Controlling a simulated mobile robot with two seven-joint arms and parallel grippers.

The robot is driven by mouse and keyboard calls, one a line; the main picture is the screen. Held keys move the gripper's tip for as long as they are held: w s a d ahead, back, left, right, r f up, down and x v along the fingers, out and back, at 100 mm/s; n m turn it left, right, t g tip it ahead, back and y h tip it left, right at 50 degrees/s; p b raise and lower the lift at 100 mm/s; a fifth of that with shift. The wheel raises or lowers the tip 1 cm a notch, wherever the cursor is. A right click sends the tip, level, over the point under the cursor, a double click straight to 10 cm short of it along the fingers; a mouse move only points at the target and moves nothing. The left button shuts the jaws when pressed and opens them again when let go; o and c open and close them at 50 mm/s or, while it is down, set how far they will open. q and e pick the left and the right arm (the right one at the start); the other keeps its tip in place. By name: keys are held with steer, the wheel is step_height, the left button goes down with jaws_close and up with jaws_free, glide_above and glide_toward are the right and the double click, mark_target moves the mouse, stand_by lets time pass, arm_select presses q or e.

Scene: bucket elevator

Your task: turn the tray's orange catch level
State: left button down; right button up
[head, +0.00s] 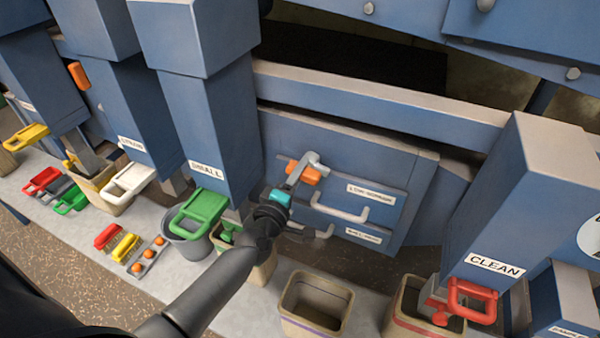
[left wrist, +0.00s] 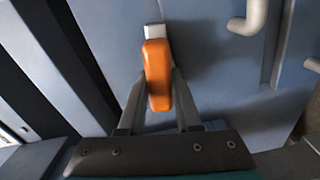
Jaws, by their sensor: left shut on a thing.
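The orange catch (head: 310,177) sits on the blue front panel (head: 335,189), to the left of a white label and above a pale handle. My left gripper (head: 303,168) reaches it from below and is shut on it. In the left wrist view, the catch (left wrist: 157,80) is a rounded orange bar with a pale block at its far end. One grey finger lies on each side of it, and the bar runs lengthwise away from the gripper. In the head view the fingers cover part of the catch. My right gripper is not in view.
Two pale handles stick out of the panel, the upper one (head: 340,213) close right of my gripper. A green-handled chute (head: 200,205) stands left of my arm. Open beige buckets (head: 316,303) stand below. A blue CLEAN chute (head: 510,215) with a red handle stands right.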

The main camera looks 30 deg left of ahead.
arm_select(q)
steer(key=shift+n, duration=1)
steer(key=c, duration=0.6)
jaws_free()
steer(key=s, duration=1.5)
steer(key=shift+d, duration=0.45)
steer(key=shift+s, duration=0.1)
